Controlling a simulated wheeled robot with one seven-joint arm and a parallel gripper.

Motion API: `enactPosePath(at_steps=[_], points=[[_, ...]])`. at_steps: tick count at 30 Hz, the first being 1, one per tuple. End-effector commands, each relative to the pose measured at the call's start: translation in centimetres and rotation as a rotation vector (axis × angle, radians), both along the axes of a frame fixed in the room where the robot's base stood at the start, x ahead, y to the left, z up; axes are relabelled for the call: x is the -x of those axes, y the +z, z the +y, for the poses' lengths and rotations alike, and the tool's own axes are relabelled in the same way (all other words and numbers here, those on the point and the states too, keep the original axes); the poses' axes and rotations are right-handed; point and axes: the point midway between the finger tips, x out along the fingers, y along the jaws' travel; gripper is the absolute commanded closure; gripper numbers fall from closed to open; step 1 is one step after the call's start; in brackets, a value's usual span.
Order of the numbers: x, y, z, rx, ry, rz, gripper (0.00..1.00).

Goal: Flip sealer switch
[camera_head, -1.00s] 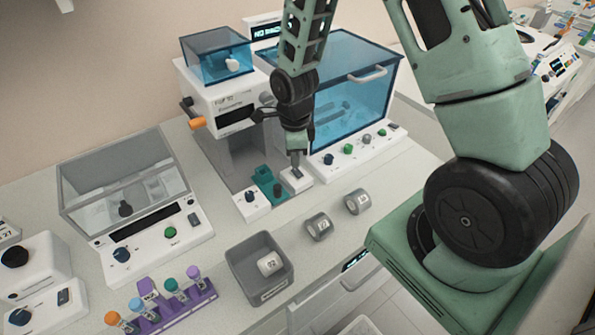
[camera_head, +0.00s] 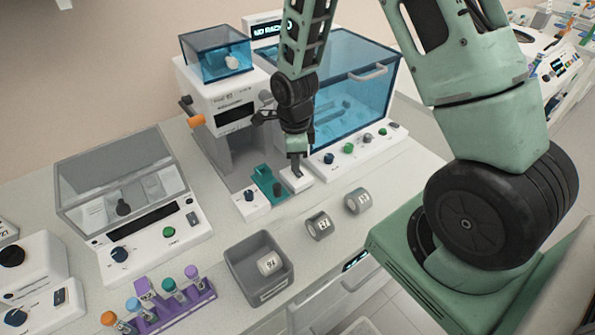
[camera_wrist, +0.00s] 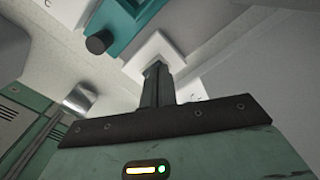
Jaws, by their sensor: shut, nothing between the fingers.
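The sealer (camera_head: 222,100) is a white machine with an orange knob on its left side and a blue clear box on top. At its front foot are a teal holder (camera_head: 264,178) and a small white switch block (camera_head: 296,183). My gripper (camera_head: 295,168) is shut and empty, pointing down with its tips at the top of that block. In the wrist view the shut fingers (camera_wrist: 156,72) end against the white block (camera_wrist: 143,58), beside the teal part (camera_wrist: 130,22). The fingers hide the switch, so its position and any contact cannot be told.
A blue-lidded machine (camera_head: 350,100) stands close behind on the right. Two grey cylinders (camera_head: 320,226) lie on the bench in front.

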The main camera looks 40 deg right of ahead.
Motion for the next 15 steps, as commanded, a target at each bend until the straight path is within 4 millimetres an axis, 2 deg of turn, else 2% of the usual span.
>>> enactPosePath(at_steps=[15], points=[[0.02, -0.35, 0.0, -0.001, 0.0, 0.001, 1.0]])
